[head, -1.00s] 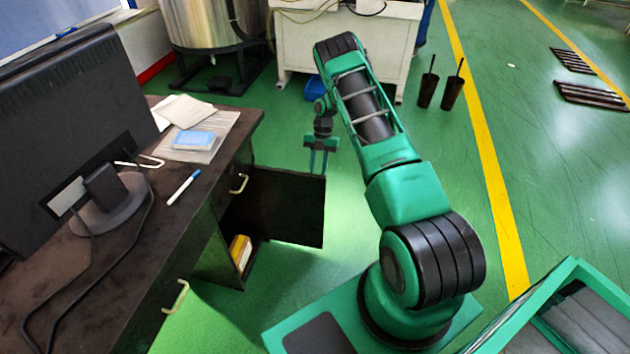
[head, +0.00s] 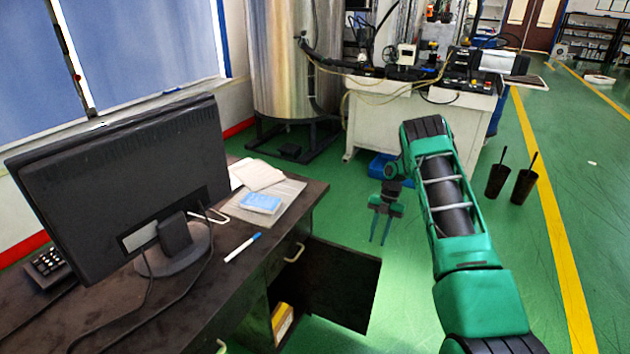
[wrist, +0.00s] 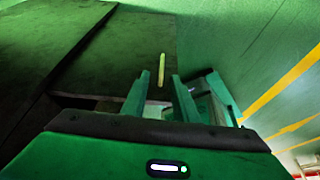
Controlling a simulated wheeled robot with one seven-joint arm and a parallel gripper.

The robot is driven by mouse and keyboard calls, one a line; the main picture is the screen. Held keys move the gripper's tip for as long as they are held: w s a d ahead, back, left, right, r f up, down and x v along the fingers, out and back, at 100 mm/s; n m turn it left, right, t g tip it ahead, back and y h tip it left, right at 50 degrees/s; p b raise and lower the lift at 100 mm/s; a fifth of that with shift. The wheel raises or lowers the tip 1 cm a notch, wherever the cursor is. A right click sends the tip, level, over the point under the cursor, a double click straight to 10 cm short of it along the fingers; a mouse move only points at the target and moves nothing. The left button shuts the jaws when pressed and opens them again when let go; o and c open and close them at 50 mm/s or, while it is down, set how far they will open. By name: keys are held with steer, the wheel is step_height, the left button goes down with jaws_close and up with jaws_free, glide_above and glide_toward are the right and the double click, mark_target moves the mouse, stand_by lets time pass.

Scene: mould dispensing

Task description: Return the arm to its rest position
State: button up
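My gripper (head: 380,242) hangs from my green and black arm with its fingers pointing down. In the head view it is over the green floor, just behind and above the open cabinet door (head: 335,285). Its two fingers are apart with nothing between them. In the wrist view the gripper (wrist: 160,82) also shows spread, empty fingers. A dark panel with a pale yellow handle (wrist: 161,70) lies beyond them. Whether the fingers touch the door cannot be told, but a gap seems to show.
The dark desk (head: 190,320) at left carries a monitor (head: 125,175), papers, a blue packet (head: 260,202) and a pen (head: 241,248). A yellow item (head: 282,322) sits in the open cabinet. A white workbench (head: 415,130) and steel tank stand behind.

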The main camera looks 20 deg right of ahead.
steer(key=shift+r, duration=0.1)
steer(key=s+r+m+t+h, duration=0.1)
steer(key=s+r+m, duration=0.35)
steer(key=r, duration=0.55)
steer(key=s+a+r+m, duration=0.1)
steer(key=s+r+m, duration=0.4)
steer(key=r, duration=0.5)
steer(key=s+r+m+t+h, duration=0.1)
steer(key=s+r+m, duration=0.2)
steer(key=r+m, duration=0.5)
steer(key=s+a+r+m, duration=0.2)
steer(key=s+m, duration=0.3)
steer(key=s, duration=0.5)
steer(key=s+a+r+m, duration=0.3)
steer(key=s+m, duration=0.2)
steer(key=s, duration=0.6)
steer(key=s+a+r+m+t+h, duration=0.1)
steer(key=s+m, duration=0.4)
steer(key=s, duration=0.6)
steer(key=shift+s+a+r, duration=0.25)
steer(key=shift+a+r, duration=0.65)
steer(key=shift+r, duration=0.05)
steer(key=shift+d, duration=0.1)
